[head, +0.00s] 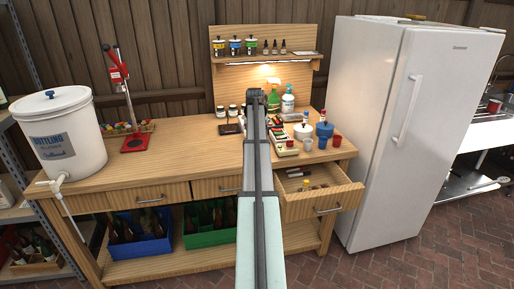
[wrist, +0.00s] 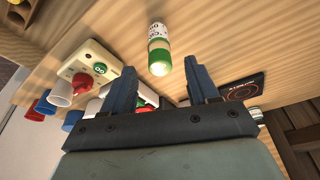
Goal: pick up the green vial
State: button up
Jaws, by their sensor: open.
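A small cylinder with a white printed label and green bands, which looks like the green vial (wrist: 159,50), shows in the wrist view on the wooden bench. My gripper (wrist: 162,77) is open, with one dark finger on each side of the line to the vial. The vial appears just beyond the fingertips, with nothing between the fingers touching it. In the head view my gripper (head: 256,94) reaches over the back of the bench, and my arm hides what lies under it, so I cannot make out the vial there.
A cream block (wrist: 86,75) with red and green caps stands left of the vial in the wrist view. A dark flat pad (wrist: 240,89) lies to the right. In the head view a green spray bottle (head: 272,98) stands behind, and a drawer (head: 318,201) is open.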

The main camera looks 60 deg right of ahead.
jog(key=x, duration=0.4)
jog(key=shift+a+f, duration=0.2)
jog(key=shift+f, duration=0.1)
grip_shut()
jog(key=shift+r, duration=0.1)
